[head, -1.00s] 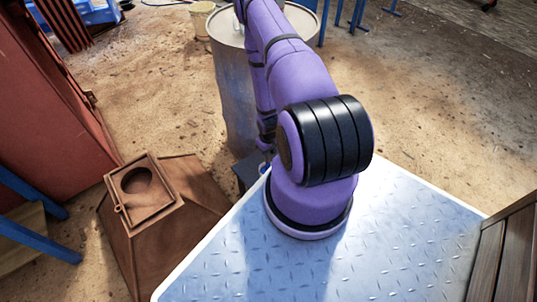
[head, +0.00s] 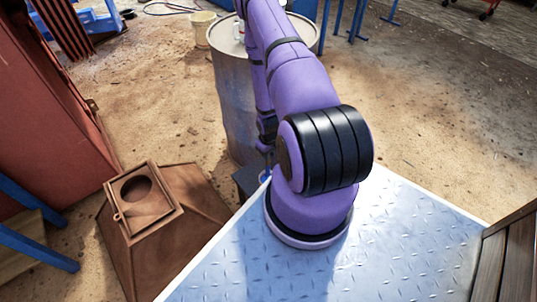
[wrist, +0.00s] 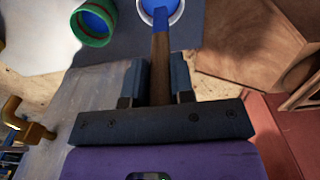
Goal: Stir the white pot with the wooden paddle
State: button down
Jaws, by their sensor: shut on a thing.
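The wooden paddle (wrist: 160,48) shows in the wrist view as a brown shaft between the two dark fingers of my gripper (wrist: 159,70). My gripper is shut on it. The paddle points away toward the white pot (wrist: 179,14), at the top edge of the wrist view. A bluish part lies inside the pot's rim, and the paddle's far end appears over or in it; I cannot tell how deep. In the head view a small part of the pot (head: 265,177) shows on a dark stand, mostly hidden by my arm and the pale plate.
A green-rimmed container with blue inside (wrist: 94,22) stands left of the pot. A metal drum (head: 236,100) stands behind my arm. A brown hopper-like housing (head: 150,215) is at the left, near a red machine body (head: 50,110). Sandy floor is open at the right.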

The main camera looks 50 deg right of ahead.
jog(key=shift+r, duration=2.5)
